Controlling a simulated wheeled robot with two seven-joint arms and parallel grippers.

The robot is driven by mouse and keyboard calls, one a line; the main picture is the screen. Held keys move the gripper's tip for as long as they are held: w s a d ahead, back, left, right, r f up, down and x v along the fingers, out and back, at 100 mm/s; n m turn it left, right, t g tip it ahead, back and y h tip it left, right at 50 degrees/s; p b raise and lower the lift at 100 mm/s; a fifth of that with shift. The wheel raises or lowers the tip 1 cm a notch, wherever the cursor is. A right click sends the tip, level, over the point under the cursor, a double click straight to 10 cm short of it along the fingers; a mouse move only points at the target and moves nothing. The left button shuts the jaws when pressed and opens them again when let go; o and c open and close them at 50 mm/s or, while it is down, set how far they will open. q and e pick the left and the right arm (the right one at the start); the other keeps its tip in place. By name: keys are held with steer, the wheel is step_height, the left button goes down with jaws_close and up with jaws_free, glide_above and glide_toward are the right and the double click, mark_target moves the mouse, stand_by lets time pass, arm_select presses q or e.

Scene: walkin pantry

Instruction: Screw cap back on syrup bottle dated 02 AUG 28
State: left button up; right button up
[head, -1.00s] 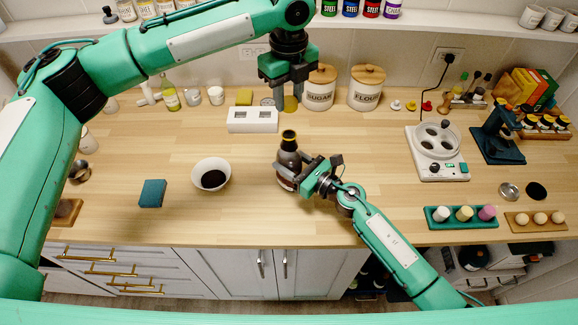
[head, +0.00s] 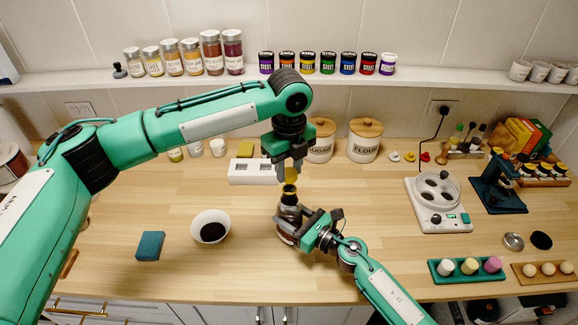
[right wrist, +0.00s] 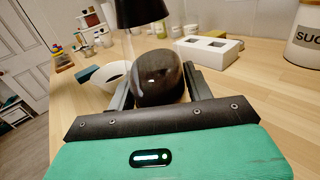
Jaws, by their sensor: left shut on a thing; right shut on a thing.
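A dark brown syrup bottle (head: 287,232) stands upright on the counter, with a yellow band near its dark top. My right gripper (head: 291,217) is shut around its body from the right; in the right wrist view the glossy bottle (right wrist: 158,78) sits between the two fingers. The cap appears just above the bottle top with a slight gap; contact cannot be told. The bottle's date is not readable.
A white bowl of dark liquid (head: 211,222) and a blue sponge (head: 150,246) lie left of the bottle. A white two-slot block (head: 250,172) and sugar and flour canisters (head: 364,143) stand behind. Counter between is clear.

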arm_select(q)
steer(key=shift+f, duration=0.9)
steer(key=shift+f, duration=0.5)
steer(key=m, duration=0.5)
steer(key=shift+m, duration=0.3)
steer(key=m, duration=0.4)
steer(key=shift+m, duration=0.4)
steer(key=m, duration=0.4)
steer(key=shift+d+m, duration=0.1)
steer(key=shift+m, duration=0.2)
steer(key=m, duration=0.4)
steer(key=shift+m, duration=0.3)
